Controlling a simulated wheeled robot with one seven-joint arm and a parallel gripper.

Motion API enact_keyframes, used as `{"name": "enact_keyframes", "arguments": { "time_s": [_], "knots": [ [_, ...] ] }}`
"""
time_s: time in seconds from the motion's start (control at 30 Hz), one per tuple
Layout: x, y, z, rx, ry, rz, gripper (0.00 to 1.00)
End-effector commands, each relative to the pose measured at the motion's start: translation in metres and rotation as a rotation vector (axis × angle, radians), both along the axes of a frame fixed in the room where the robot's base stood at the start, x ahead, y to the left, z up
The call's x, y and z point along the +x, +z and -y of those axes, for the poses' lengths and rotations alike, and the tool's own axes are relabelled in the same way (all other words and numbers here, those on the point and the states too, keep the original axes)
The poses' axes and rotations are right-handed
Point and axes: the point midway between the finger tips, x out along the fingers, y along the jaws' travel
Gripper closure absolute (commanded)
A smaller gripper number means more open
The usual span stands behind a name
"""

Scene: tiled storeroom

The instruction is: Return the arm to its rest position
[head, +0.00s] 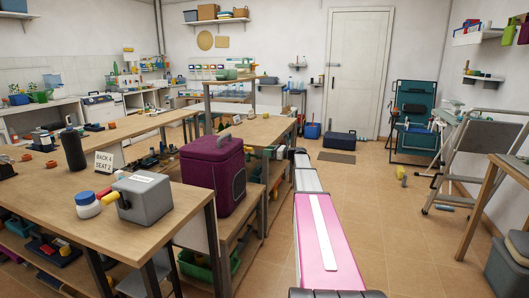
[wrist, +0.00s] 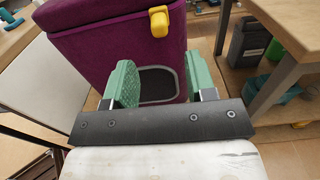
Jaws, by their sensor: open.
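My gripper (wrist: 158,65) shows in the wrist view with its two green fingers spread apart. Nothing is held between them. A purple box (wrist: 95,40) with a yellow piece (wrist: 158,20) on it and a dark panel on its side lies straight beyond the fingers. I cannot tell whether a finger touches it. In the head view my arm (head: 322,240), pink and white, stretches forward from the bottom edge, right of the workbench. The purple box (head: 212,175) stands left of the arm.
A wooden workbench (head: 170,215) on the left bears a grey box (head: 142,198), a white jar with a blue lid (head: 88,204) and a dark bottle (head: 73,147). Tiled floor (head: 385,235) is open to the right. A step stool (head: 475,165) stands by the right wall.

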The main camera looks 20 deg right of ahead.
Motion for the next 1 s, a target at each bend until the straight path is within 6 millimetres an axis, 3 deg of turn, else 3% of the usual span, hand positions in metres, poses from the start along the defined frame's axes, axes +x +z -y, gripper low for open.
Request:
{"name": "enact_keyframes", "arguments": {
  "time_s": [0.3,0.47,0.57,0.77,1.0],
  "knots": [
    [-0.002,-0.002,-0.002,-0.008,0.002,0.001,0.49],
    [-0.028,-0.027,-0.035,-0.132,0.035,0.024,0.49],
    [-0.062,-0.058,-0.073,-0.302,0.091,0.061,0.49],
    [-0.149,-0.129,-0.145,-0.702,0.29,0.182,0.49],
    [-0.278,-0.2,-0.202,-1.171,0.681,0.395,0.49]
  ]
}}
